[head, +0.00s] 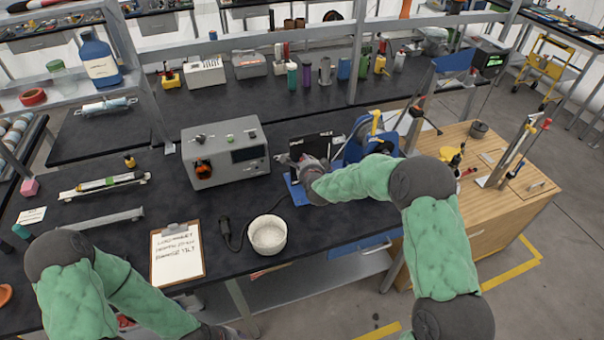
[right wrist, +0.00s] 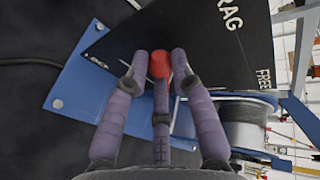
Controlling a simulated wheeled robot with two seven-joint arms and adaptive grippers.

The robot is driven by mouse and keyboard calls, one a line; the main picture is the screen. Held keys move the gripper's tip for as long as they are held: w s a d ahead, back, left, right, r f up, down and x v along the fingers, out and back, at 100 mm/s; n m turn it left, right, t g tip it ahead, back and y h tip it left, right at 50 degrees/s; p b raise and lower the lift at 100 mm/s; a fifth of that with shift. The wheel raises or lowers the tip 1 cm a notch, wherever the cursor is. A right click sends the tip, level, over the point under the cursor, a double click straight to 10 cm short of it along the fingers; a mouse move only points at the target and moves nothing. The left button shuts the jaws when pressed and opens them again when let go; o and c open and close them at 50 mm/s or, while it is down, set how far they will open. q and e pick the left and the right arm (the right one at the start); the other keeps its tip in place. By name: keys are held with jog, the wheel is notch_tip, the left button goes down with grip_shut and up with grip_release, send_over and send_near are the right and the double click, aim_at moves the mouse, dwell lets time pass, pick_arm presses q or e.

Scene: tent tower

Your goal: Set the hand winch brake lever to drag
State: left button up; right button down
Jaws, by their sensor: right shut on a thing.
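The hand winch (head: 358,143) stands on the bench, with a blue frame and base plate (right wrist: 75,85). Its black label plate (head: 318,146) reads DRAG, FREE and a partly covered word starting LOC in the right wrist view (right wrist: 215,40). The brake lever's red knob (right wrist: 160,65) sits between the purple fingers of my right gripper (right wrist: 160,78), which are shut on it. The lever's shaft is hidden, so its exact setting cannot be told. In the head view my right gripper (head: 292,162) is at the plate's left side. My left gripper (head: 222,332) barely shows at the bottom edge.
A grey instrument box (head: 226,152) stands left of the winch. A white bowl (head: 267,235) and a clipboard (head: 177,254) lie nearer the front edge. A wooden cabinet (head: 490,190) with tools stands to the right. A cable drum (right wrist: 245,110) lies beside the plate.

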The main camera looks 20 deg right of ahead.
jog(key=shift+w+d+r+m+y+b, duration=0.15)
jog(key=shift+d+r+y+b, duration=0.1)
jog(key=shift+r+b, duration=0.2)
jog(key=shift+d+r+m+y+b, duration=0.15)
jog(key=shift+r+y+b, duration=0.1)
jog(key=shift+r+b, duration=0.15)
jog(key=shift+r, duration=0.15)
jog(key=c, duration=1.1)
grip_release()
jog(key=shift+a, duration=0.1)
jog(key=v, duration=1.2)
